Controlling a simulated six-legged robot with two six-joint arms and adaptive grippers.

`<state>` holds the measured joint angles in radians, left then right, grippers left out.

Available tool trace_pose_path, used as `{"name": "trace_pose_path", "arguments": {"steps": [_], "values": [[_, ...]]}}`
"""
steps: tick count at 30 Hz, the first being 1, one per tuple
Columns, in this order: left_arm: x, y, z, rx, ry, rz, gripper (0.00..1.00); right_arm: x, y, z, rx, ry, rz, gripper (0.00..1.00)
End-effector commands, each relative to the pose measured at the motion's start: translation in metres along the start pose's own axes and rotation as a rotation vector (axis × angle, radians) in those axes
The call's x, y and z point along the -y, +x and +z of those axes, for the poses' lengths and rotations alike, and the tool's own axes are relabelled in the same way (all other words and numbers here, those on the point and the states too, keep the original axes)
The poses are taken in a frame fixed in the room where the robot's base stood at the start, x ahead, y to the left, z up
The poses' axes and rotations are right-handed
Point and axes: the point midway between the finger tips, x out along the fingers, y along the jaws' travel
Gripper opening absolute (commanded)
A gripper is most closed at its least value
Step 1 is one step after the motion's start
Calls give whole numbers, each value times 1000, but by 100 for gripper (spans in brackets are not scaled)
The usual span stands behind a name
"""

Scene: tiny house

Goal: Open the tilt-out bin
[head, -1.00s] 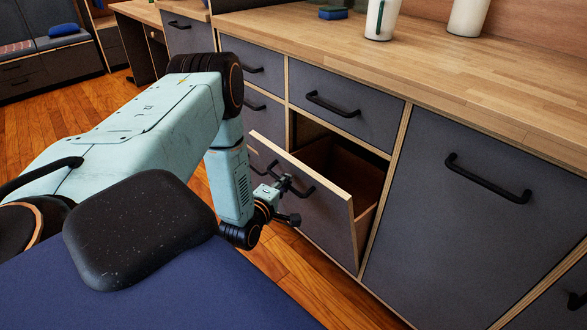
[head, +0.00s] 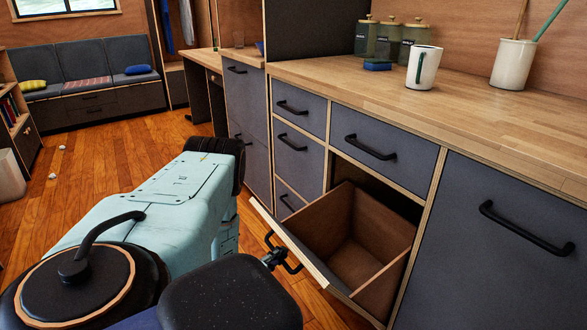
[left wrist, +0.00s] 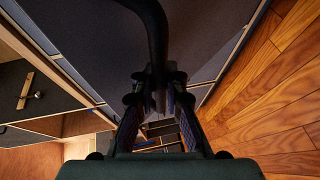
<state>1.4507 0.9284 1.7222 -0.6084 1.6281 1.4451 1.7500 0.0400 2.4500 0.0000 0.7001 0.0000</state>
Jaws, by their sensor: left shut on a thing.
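The tilt-out bin (head: 350,225) leans well out of the cabinet, with its brown, empty-looking box open at the top. Its grey front faces the floor on the left, and its black bar handle (head: 293,267) shows beyond the front's upper edge. My left gripper (head: 273,259) is at this handle, mostly hidden by my arm and the dark pad on my body. In the left wrist view the black handle (left wrist: 155,45) runs down between the two fingers of my left gripper (left wrist: 157,98), which is shut on it. My right gripper is out of view.
Closed grey drawers (head: 301,107) and a closed door (head: 505,235) flank the bin. A white mug (head: 423,69), jars (head: 385,40) and a utensil pot (head: 513,63) stand on the wooden counter (head: 470,120). The wooden floor (head: 110,150) at the left is mostly clear.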

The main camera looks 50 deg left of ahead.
Motion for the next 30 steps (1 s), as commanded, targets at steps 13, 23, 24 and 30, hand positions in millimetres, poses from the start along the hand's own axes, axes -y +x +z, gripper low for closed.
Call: {"name": "trace_pose_path", "arguments": {"steps": [13,23,24,30], "values": [[25,-18,-15,4,-2,3,0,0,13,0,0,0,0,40],[26,-20,-16,2,-3,4,0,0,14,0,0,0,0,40],[26,-20,-16,1,-2,4,0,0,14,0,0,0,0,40],[26,-20,-16,-1,-2,5,17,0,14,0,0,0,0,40]]}}
